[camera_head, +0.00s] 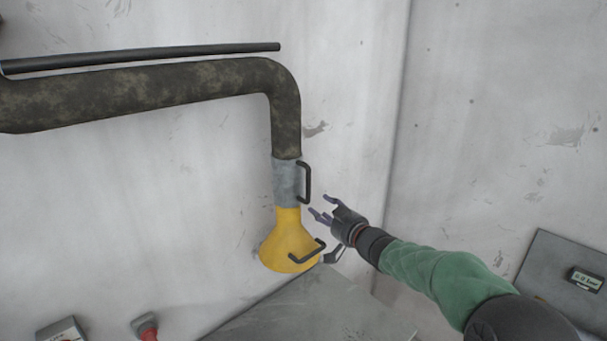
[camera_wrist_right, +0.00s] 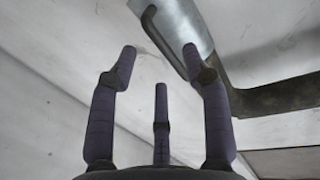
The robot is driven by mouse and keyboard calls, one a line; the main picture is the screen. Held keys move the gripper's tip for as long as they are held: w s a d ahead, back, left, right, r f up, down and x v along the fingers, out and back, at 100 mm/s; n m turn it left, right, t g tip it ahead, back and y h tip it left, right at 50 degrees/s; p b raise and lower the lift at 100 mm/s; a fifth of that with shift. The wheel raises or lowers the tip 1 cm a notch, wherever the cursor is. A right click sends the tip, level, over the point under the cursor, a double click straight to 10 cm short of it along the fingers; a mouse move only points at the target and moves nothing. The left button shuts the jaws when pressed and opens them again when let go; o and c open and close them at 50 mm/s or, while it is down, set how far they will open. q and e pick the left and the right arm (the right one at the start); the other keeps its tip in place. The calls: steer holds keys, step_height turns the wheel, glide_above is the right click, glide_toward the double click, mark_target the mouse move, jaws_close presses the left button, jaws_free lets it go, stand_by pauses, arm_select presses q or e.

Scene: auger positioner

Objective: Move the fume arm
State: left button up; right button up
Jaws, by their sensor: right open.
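The fume arm (camera_head: 150,88) is a dark, mottled pipe that comes in from the left and bends down to a grey metal collar (camera_head: 286,183) and a yellow hood (camera_head: 289,243). A black handle (camera_head: 308,182) is on the collar's right side, and a second black handle (camera_head: 307,252) is on the hood. My right gripper (camera_head: 319,207) is open and empty, just right of the hood and below the collar handle. In the right wrist view my open fingers (camera_wrist_right: 160,75) point toward the collar (camera_wrist_right: 185,25) and its handle (camera_wrist_right: 160,38), with a gap between. My left gripper is out of view.
A black bar (camera_head: 145,58) runs above the pipe along the pale wall. A grey surface (camera_head: 310,310) lies below the hood. A grey panel with a small display (camera_head: 586,279) is at the right. A red-and-grey object (camera_head: 146,327) is at the bottom left.

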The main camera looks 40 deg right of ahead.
step_height(320, 180, up, 5)
steer(key=s+d, duration=0.1)
steer(key=p, duration=0.1)
glide_above(309, 199)
steer(key=shift+w+d+r+n+t, duration=0.15)
steer(key=shift+w+d+n+t, duration=0.2)
steer(key=shift+w+n+t, duration=0.1)
steer(key=shift+c, duration=0.2)
jaws_close()
